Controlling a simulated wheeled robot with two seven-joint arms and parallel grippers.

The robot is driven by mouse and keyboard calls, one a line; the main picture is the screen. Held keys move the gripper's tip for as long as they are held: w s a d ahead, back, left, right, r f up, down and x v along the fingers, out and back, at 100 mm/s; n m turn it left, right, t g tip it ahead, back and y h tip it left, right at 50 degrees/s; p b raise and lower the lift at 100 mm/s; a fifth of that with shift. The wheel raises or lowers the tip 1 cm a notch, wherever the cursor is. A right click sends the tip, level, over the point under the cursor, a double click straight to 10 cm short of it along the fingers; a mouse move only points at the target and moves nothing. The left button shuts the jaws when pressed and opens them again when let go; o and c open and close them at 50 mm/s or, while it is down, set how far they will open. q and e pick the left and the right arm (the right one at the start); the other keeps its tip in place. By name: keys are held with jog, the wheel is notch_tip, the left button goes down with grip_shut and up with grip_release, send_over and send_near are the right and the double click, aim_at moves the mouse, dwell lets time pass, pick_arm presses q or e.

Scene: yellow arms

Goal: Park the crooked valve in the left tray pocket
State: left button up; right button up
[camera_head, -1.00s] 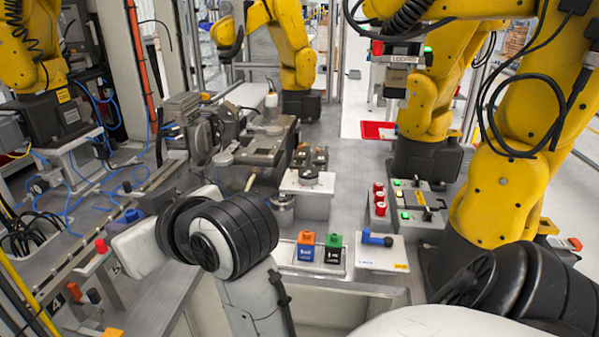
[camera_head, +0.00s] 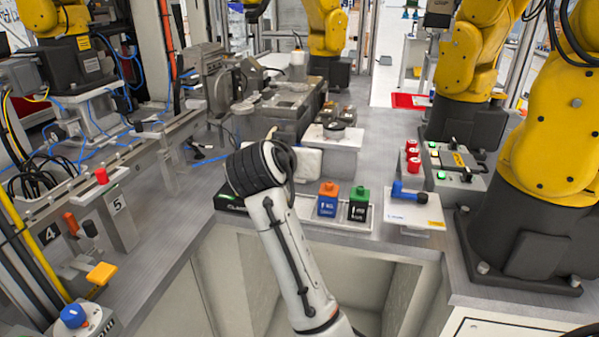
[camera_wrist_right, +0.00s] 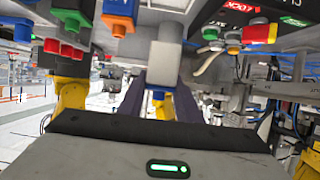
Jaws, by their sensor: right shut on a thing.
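My right arm comes up from the bottom of the head view, and its black wrist joint and pale gripper body (camera_head: 309,160) hang over the bench. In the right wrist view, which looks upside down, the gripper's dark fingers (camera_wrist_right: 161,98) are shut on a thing. A pale block (camera_wrist_right: 164,65) shows between the fingertips; I cannot tell whether it is the held thing. A tray (camera_head: 343,215) holds a blue block with an orange top (camera_head: 327,200) and a black one with a green top (camera_head: 359,206). A blue valve-like part (camera_head: 408,193) lies on a white plate to their right. I cannot tell which is the crooked valve.
A black box (camera_head: 229,203) stands left of my wrist. A grey pedestal (camera_head: 332,150) stands behind the tray, and a control box with red buttons (camera_head: 440,170) to the right. Yellow robot arms (camera_head: 550,130) line the right side. Open recesses lie in front of the bench.

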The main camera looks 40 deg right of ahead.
aim_at(299, 182)
jog(key=shift+d+f, duration=0.15)
jog(key=shift+f+b, duration=0.7)
jog(key=shift+b, duration=0.05)
notch_tip(299, 182, down, 3)
jog(key=b, duration=0.3)
jog(key=shift+f+b, duration=0.6)
jog(key=shift+f, duration=0.5)
jog(key=shift+f, duration=0.45)
jog(key=o, duration=1.2)
